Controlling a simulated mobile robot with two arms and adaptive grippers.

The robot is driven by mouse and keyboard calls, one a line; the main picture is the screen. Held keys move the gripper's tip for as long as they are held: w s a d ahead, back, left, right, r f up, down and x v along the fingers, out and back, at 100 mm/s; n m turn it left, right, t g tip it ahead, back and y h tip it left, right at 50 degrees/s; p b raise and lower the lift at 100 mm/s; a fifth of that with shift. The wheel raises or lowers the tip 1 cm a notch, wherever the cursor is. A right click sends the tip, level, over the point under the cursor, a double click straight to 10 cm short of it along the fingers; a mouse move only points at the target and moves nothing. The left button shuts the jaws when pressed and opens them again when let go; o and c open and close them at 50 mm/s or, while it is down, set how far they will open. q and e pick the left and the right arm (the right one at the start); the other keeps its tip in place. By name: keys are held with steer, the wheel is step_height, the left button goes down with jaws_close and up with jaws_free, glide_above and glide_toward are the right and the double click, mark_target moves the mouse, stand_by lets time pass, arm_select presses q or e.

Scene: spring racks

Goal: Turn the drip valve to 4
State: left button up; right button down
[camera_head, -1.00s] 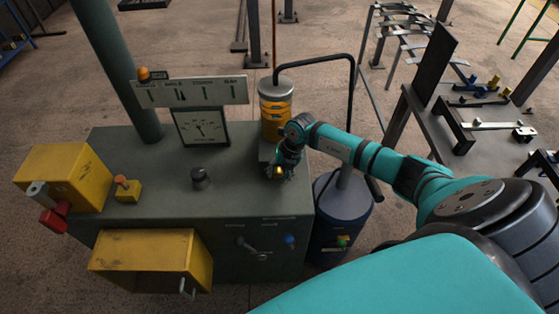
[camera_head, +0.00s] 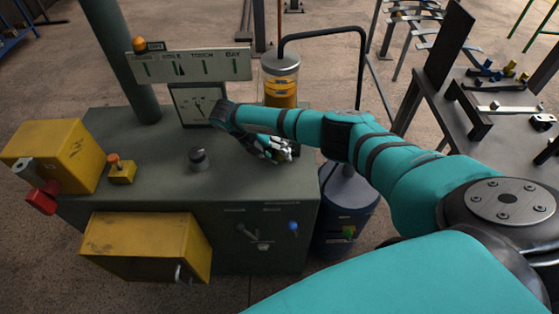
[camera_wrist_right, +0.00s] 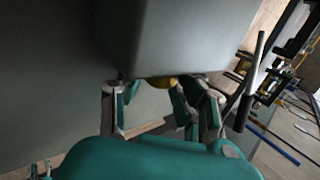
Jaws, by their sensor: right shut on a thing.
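The oiler is a cylinder with an amber lower part (camera_head: 281,88) at the back right of the green-grey cabinet (camera_head: 150,160). Its grey base block fills the top of the right wrist view (camera_wrist_right: 180,35). The drip valve shows there as a small yellow knob (camera_wrist_right: 163,82) at the block's lower edge, largely hidden. No number on the valve is readable. My left gripper is not in view.
A dial gauge (camera_head: 199,104) and a label board (camera_head: 192,66) stand behind my wrist. A black knob (camera_head: 199,158) and a yellow box with an orange button (camera_head: 121,170) are on the cabinet top. A black bent pipe (camera_head: 325,34) rises behind the oiler. A blue tank (camera_head: 345,205) stands at the right.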

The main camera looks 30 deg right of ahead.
steer(key=shift+a+f+g+h+b, duration=0.1)
steer(key=shift+g+h+b, duration=0.3)
steer(key=shift+h+b, duration=0.4)
steer(key=shift+a+f+g+h+b, duration=0.1)
steer(key=shift+g+h+b, duration=0.3)
steer(key=shift+h+b, duration=0.35)
steer(key=shift+y, duration=0.25)
steer(key=c, duration=1.2)
jaws_free()
steer(key=v, duration=0.7)
steer(key=shift+w+a+r, duration=0.1)
steer(key=shift+w+r, duration=0.05)
